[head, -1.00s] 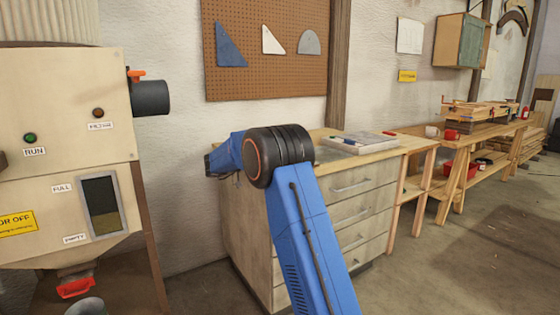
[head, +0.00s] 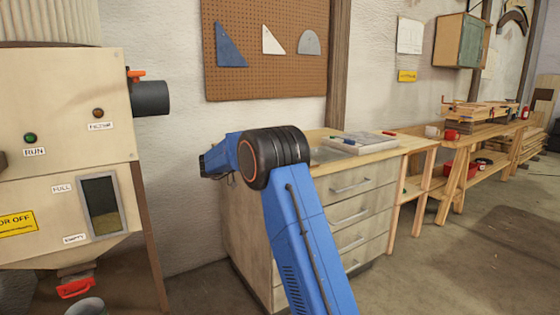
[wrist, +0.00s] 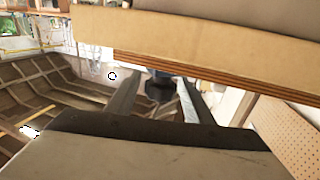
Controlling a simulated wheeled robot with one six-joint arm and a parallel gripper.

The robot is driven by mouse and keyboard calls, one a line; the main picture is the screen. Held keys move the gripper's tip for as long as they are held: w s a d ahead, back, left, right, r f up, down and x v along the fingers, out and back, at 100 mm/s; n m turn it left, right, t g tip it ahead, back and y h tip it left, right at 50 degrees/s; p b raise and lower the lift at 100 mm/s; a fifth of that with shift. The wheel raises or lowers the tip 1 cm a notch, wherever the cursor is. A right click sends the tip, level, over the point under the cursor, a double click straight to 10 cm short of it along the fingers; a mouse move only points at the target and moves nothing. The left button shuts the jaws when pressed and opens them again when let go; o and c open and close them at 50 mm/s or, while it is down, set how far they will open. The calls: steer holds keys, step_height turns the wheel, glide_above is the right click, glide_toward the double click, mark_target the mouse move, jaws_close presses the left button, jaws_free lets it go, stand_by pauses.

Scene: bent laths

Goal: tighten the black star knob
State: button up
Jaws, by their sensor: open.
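My gripper (wrist: 158,82) is open in the wrist view, its two dark fingers apart. A dark, rounded thing (wrist: 160,90) with some blue above it shows between and beyond the fingers. It is too small and shaded to tell whether it is the black star knob. I see no gap-closing contact between the fingers and it. No star knob can be made out in the head view. There my blue arm reaches up and bends left, and the gripper itself cannot be made out.
A pale machine (head: 60,110) with a black pipe (head: 150,98) stands at the left. A drawer cabinet (head: 350,210) stands behind my arm, with workbenches (head: 480,150) to its right. A layered board edge (wrist: 200,70) crosses the upper wrist view. Floor is clear at the right.

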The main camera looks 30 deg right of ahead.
steer(key=v, duration=1.5)
steer(key=shift+a, duration=0.25)
steer(key=shift+w, duration=0.1)
